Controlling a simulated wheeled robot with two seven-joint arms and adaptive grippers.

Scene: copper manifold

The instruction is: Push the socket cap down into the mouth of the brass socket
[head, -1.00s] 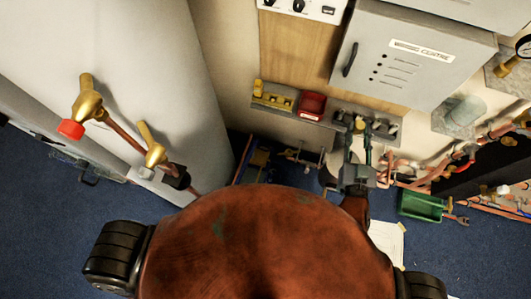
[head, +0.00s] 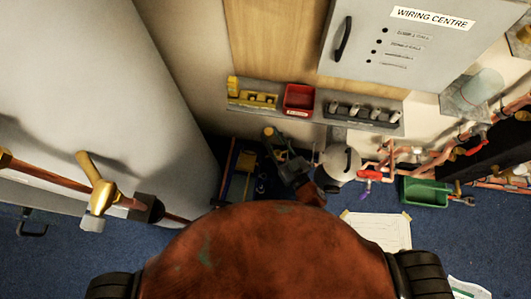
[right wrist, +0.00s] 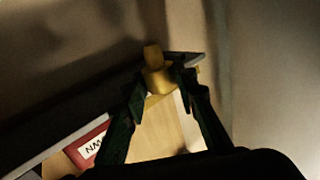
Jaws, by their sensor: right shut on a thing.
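My right gripper (head: 272,142) is below the wall shelf in the head view. In the right wrist view its two dark green fingers (right wrist: 160,85) are shut on a small brass-yellow piece, which I take to be the socket cap (right wrist: 154,72). The cap stands up between the fingertips. At the left of the head view a brass fitting (head: 97,190) sits on a copper pipe along a pale cabinet. I cannot tell whether this is the brass socket, and no open mouth shows. The cap is well apart from this fitting. My left gripper is not in view.
The shelf holds a yellow rack (head: 254,97), a red bin (head: 299,97) and a dark rack (head: 362,113) with several pale pegs. A grey wiring cabinet (head: 400,50) hangs above. A green bin (head: 424,191) and copper pipework are at right. Paper (head: 378,230) lies on the blue floor.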

